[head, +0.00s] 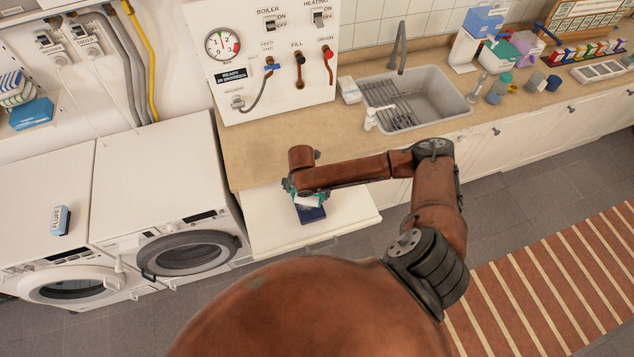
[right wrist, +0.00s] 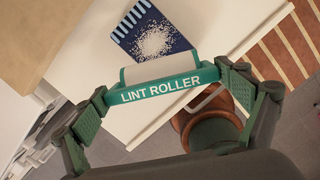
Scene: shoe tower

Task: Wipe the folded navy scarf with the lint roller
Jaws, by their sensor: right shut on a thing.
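The folded navy scarf (head: 311,215) lies on a white pull-out board (head: 262,222). In the right wrist view the scarf (right wrist: 178,41) has light blue stripes at one end and a patch of white lint in its middle. My right gripper (head: 303,193) is shut on the lint roller (right wrist: 160,84), a teal frame with a white roll, gripped at both ends. The roller (head: 310,202) is over one edge of the scarf and hides part of it. I cannot tell whether the roll touches the cloth. My left gripper is not in view.
Two white front-loading machines (head: 165,175) stand left of the board. A beige counter (head: 255,150) with a sink (head: 430,95) runs behind it, below a boiler panel (head: 262,55). Bottles and boxes stand at the counter's far right. The board around the scarf is clear.

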